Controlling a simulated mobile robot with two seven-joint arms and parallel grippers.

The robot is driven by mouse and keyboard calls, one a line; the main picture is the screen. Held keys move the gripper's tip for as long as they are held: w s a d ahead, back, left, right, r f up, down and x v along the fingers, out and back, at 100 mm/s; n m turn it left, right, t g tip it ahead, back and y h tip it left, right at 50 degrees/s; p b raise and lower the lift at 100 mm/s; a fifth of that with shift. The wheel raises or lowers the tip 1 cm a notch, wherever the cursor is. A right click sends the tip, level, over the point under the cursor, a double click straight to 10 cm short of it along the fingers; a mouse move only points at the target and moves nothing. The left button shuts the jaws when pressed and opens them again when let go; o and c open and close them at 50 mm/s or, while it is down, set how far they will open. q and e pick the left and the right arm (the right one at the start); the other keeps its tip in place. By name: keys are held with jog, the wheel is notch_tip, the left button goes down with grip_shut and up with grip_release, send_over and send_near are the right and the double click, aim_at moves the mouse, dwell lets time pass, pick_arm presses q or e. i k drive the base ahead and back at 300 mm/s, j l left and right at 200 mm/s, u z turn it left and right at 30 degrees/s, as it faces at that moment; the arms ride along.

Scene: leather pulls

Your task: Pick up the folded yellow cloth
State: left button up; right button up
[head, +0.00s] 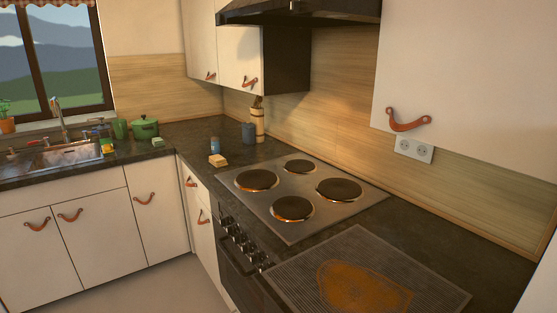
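A small yellow folded item (218,160), which looks like the folded yellow cloth, lies on the dark countertop (190,140), left of the stove's far left corner. It has a pale yellow top and a darker side. It is small in the head view, so its folds cannot be made out. Nothing touches it. Neither of my grippers is in view.
A steel hob (300,195) with dark plates and a ribbed mat (435,292) lie to the right. Near the cloth stand a small blue-capped bottle (215,144), a dark blue canister (248,132) and a utensil holder (257,125). A green pot (145,128) is further left.

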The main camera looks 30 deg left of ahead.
aim_at(217, 161)
jog(key=u, duration=1.4)
